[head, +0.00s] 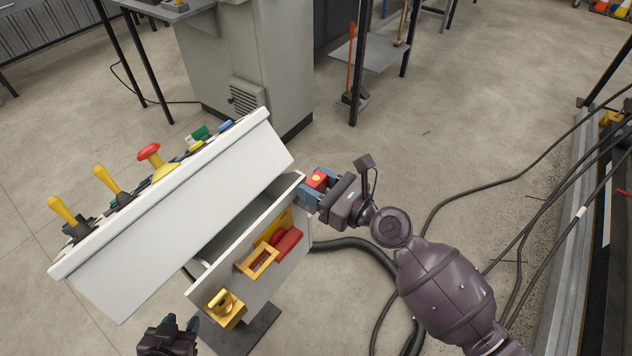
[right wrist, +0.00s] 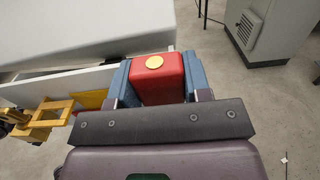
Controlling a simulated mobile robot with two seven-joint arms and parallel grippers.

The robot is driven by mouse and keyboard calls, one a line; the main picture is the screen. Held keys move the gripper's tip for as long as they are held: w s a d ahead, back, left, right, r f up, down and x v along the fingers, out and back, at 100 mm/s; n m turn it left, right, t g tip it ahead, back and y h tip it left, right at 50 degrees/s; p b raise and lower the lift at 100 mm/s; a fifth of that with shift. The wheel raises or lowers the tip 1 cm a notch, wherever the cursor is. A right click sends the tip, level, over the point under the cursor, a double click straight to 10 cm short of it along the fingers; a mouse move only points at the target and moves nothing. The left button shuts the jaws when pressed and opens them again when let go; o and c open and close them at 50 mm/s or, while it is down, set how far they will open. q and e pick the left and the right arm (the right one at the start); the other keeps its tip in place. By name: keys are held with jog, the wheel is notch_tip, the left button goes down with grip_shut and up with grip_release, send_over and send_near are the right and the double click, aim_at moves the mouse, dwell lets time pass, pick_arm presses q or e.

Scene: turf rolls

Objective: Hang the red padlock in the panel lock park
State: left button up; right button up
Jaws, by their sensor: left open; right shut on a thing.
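The red padlock (head: 317,180) is a red block with a round yellow spot. My right gripper (head: 318,190) is shut on it, with a blue finger on either side, at the right end of the open drawer-like box. The padlock also shows in the right wrist view (right wrist: 160,82) between the fingers; its shackle is hidden. The box's front panel (head: 275,268) carries a yellow frame (head: 257,261), a red part (head: 287,243) and a yellow padlock-like block (head: 227,308). I cannot tell which fitting is the lock park. My left gripper (head: 182,323) is open and empty at the bottom edge.
A sloped white console (head: 190,210) with yellow levers (head: 64,211) and a red mushroom knob (head: 149,152) overhangs the box. A grey cabinet (head: 238,70) stands behind. Black cables (head: 500,180) lie on the floor at right. Open floor lies beyond my right arm.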

pick_arm(q)
jog(key=shift+s+f, duration=0.1)
jog(key=shift+f, duration=0.05)
pick_arm(e)
jog(key=shift+f, duration=0.1)
jog(key=shift+f, duration=0.3)
pick_arm(q)
jog(key=shift+s+f+b, duration=0.3)
jog(key=shift+s+f, duration=0.05)
jog(key=shift+f, duration=0.15)
pick_arm(e)
jog(key=shift+f, duration=0.1)
pick_arm(q)
jog(key=shift+f, duration=0.3)
pick_arm(e)
jog(key=shift+f, duration=0.3)
jog(key=o, duration=1)
pick_arm(q)
jog(key=shift+w+r, duration=0.15)
pick_arm(e)
jog(key=shift+o, duration=0.2)
